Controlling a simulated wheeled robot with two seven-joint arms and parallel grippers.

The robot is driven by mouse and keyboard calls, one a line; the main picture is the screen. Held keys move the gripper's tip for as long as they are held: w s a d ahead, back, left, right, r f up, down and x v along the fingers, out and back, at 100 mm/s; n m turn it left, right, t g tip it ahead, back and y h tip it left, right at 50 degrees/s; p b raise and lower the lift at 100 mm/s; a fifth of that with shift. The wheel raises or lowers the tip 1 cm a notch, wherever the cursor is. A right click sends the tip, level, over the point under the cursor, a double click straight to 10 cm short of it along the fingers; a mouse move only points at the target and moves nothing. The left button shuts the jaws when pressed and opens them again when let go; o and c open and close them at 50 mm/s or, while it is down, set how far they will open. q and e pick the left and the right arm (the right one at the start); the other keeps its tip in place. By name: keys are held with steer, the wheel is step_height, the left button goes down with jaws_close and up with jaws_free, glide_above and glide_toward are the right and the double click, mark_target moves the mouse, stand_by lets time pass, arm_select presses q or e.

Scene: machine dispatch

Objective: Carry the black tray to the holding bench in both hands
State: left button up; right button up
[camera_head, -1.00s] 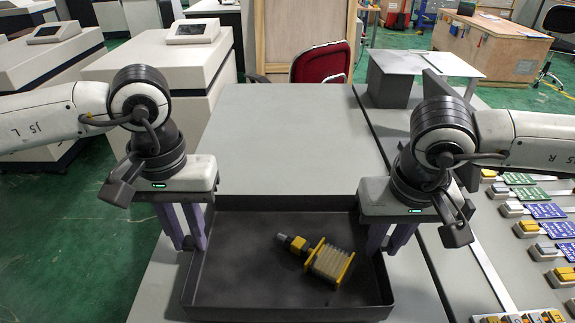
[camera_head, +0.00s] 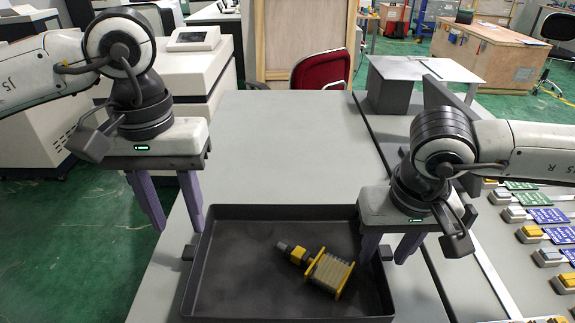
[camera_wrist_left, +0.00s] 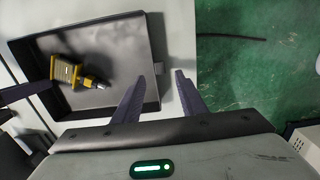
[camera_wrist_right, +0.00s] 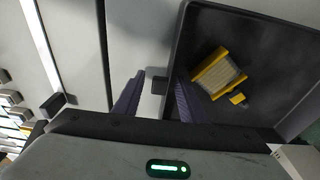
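The black tray (camera_head: 290,212) sits on a grey surface at the bottom of the head view. A yellow and grey part (camera_head: 328,273) lies inside it. My left gripper (camera_head: 175,220) is open and empty, raised above and outside the tray's left wall. A small dark handle (camera_head: 188,252) shows on that wall below it. My right gripper (camera_head: 385,255) is open at the right wall. In the right wrist view its fingers (camera_wrist_right: 155,98) stand apart, either side of the right handle (camera_wrist_right: 159,85). I cannot tell whether they touch it. I cannot tell which surface is the holding bench.
The grey bench top (camera_head: 285,140) beyond the tray is clear. A red chair (camera_head: 320,70) stands behind it. Rows of coloured parts and cards (camera_head: 535,225) lie at the right. White machines (camera_head: 165,75) stand at the back left. Green floor (camera_head: 60,240) is open at the left.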

steer(key=shift+r, duration=0.25)
arm_select(q)
step_height(320, 180, up, 5)
arm_select(e)
step_height(320, 180, up, 11)
steer(key=s, duration=0.2)
steer(key=shift+r, duration=0.2)
